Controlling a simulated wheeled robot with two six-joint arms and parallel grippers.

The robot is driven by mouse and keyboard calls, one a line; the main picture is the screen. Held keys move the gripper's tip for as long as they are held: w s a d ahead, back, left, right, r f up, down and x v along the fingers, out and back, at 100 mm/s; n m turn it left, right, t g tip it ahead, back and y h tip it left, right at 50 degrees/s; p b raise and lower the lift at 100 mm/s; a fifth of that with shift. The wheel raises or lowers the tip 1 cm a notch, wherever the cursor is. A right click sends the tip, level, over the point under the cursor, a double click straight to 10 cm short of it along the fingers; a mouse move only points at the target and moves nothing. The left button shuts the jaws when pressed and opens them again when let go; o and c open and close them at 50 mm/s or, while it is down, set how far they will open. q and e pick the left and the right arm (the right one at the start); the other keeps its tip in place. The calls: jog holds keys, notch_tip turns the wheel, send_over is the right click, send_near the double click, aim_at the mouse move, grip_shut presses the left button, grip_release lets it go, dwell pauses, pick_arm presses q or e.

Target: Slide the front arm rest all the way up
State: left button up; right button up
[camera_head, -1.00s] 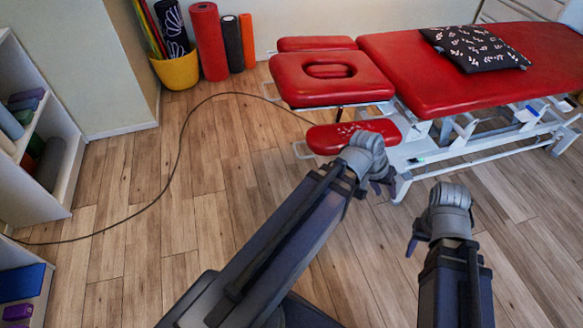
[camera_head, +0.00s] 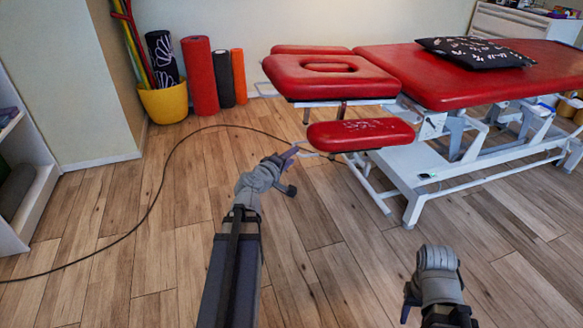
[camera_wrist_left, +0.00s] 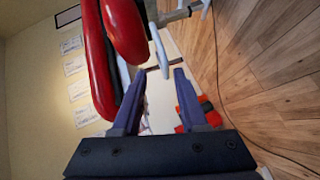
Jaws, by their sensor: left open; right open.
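The front arm rest (camera_head: 360,134) is a small red pad hanging low at the near side of the red treatment table's head end. It sits below the level of the headrest (camera_head: 330,78), which has an oval face hole. My left gripper (camera_head: 290,171) is open and empty, just left of and a little nearer than the arm rest. In the left wrist view its open fingers (camera_wrist_left: 160,75) point towards a pale bar (camera_wrist_left: 160,52) beside a red pad (camera_wrist_left: 126,30), apart from the pad. My right gripper (camera_head: 412,295) is open and empty, low over the floor.
The white table frame (camera_head: 440,190) stands right of the arm rest. The far arm rest (camera_head: 310,49) is behind the headrest. A black cable (camera_head: 165,180) runs across the wooden floor. A yellow bucket (camera_head: 165,103) and rolled mats (camera_head: 201,80) stand by the wall.

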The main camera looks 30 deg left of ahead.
pick_arm(q)
jog(key=shift+n+y, duration=0.4)
jog(key=shift+a+b+x, duration=0.3)
jog(key=shift+x, duration=0.95)
jog(key=shift+a+b+x, duration=0.3)
jog(key=shift+b+x, duration=0.05)
jog(key=shift+x, duration=0.95)
jog(key=shift+a+b+x, duration=0.25)
jog(key=shift+b+x, duration=0.05)
jog(key=shift+x, duration=0.95)
jog(key=shift+s+f, duration=0.1)
jog(key=shift+f, duration=0.05)
pick_arm(e)
notch_tip(320, 180, down, 3)
jog(key=shift+r, duration=0.2)
pick_arm(q)
grip_shut()
